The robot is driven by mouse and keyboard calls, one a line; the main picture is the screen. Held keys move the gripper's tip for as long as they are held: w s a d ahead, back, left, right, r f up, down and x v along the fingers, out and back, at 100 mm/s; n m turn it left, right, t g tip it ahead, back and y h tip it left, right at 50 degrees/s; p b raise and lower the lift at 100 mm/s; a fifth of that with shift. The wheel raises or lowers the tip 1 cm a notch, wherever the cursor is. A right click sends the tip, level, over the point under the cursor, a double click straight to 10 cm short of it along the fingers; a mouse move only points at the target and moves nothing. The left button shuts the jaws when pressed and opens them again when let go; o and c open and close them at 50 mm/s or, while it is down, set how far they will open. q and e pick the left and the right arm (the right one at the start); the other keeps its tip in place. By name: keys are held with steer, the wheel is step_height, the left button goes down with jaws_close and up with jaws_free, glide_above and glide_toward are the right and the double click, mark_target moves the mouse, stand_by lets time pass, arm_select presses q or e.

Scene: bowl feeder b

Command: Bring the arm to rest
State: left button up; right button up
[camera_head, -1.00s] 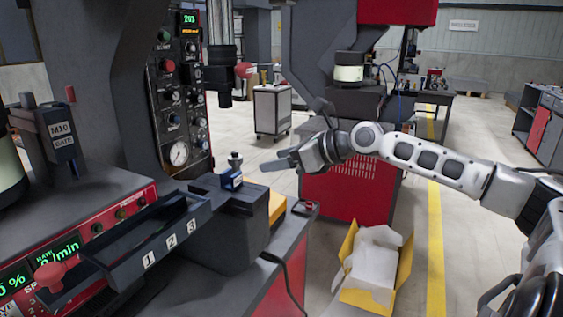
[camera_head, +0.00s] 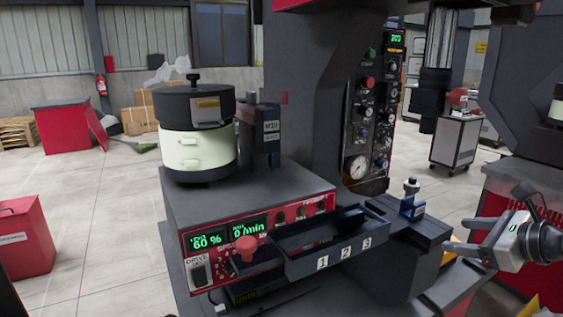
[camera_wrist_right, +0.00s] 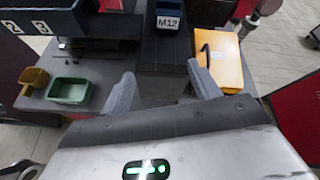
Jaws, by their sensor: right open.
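My right gripper (camera_head: 483,229) is at the right edge of the head view, beside the machine's front corner. In the right wrist view its two grey fingers (camera_wrist_right: 160,92) are spread apart with nothing between them. The gripper is over the edge of a dark table (camera_wrist_right: 110,97). A dark block with a blue part labelled M12 (camera_wrist_right: 170,20) lies beyond the fingertips. My left gripper shows in neither view.
The bowl feeder (camera_head: 197,140) stands on its control box, with a numbered tray (camera_head: 330,240) in front.

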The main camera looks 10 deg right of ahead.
steer(key=s+a+f+n+g, duration=0.1)
steer(key=s+a+f+n, duration=0.25)
steer(key=f, duration=0.45)
steer(key=s+a+f+n, duration=0.2)
steer(key=a+f+n, duration=0.1)
steer(key=f+n, duration=0.3)
steer(key=s+a+f+n+g, duration=0.1)
steer(key=s+a+f+n, duration=0.25)
steer(key=f, duration=0.55)
steer(key=s+a+f+n+h, duration=0.1)
steer(key=s+a+f+n, duration=0.3)
steer(key=s+a+n, duration=0.2)
steer(key=s+a+f+n+h, duration=0.1)
steer(key=s+a+f+n, duration=0.3)
steer(key=s+a+n, duration=0.3)
steer(key=a+n, duration=0.2)
steer(key=n, duration=0.2)
steer(key=shift+f, duration=0.3)
